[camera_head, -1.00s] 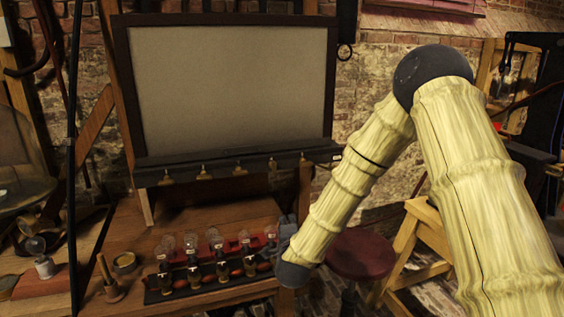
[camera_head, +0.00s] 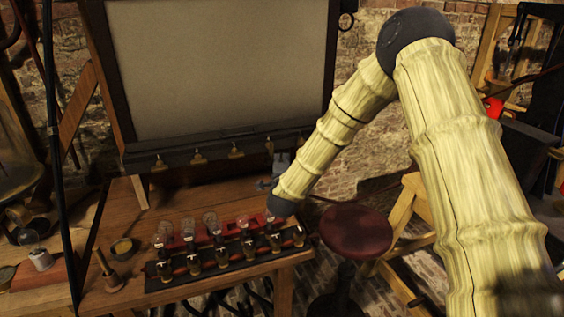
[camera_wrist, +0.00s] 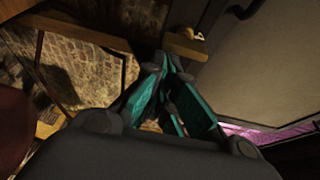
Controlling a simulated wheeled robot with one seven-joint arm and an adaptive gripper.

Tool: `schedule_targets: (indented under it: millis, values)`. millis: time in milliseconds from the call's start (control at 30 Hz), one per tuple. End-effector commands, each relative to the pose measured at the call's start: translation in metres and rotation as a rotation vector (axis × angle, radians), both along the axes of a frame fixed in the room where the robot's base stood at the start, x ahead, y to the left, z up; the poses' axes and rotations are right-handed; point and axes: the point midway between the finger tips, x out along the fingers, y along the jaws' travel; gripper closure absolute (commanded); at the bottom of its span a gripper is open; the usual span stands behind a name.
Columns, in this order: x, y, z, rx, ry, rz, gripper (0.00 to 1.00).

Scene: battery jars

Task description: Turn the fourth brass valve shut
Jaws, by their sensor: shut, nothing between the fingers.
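A row of brass valves hangs along the dark rail (camera_head: 217,150) under the big framed panel. The fourth valve from the left (camera_head: 269,146) is just above my gripper (camera_head: 268,184). Its handle angle is too small to read. My gripper is partly hidden behind my forearm, below the rail's right part. In the wrist view my gripper (camera_wrist: 168,66) shows teal finger pads drawn together with nothing held. A small pale brass fitting (camera_wrist: 190,33) shows beyond the fingertips, apart from them; I cannot tell which valve it is.
A red stool (camera_head: 356,232) stands right of the bench. A wooden pestle-like tool (camera_head: 107,270) and a small round tin (camera_head: 123,247) are at the left.

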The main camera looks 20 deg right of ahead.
Motion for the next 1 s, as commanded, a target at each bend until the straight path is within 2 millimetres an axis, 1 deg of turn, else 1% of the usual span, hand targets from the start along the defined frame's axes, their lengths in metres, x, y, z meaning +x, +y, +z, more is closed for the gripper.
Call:
schedule_targets:
  millis: [33,133,300,767,1000]
  values:
    - [0.007,-0.002,0.003,-0.001,-0.002,-0.001,1.00]
    - [0.016,-0.006,0.003,-0.001,-0.003,-0.002,1.00]
    - [0.025,-0.008,0.002,-0.001,-0.002,-0.001,1.00]
    - [0.025,-0.008,0.000,0.005,-0.001,-0.001,1.00]
    - [0.025,-0.008,-0.001,0.048,0.001,-0.001,1.00]
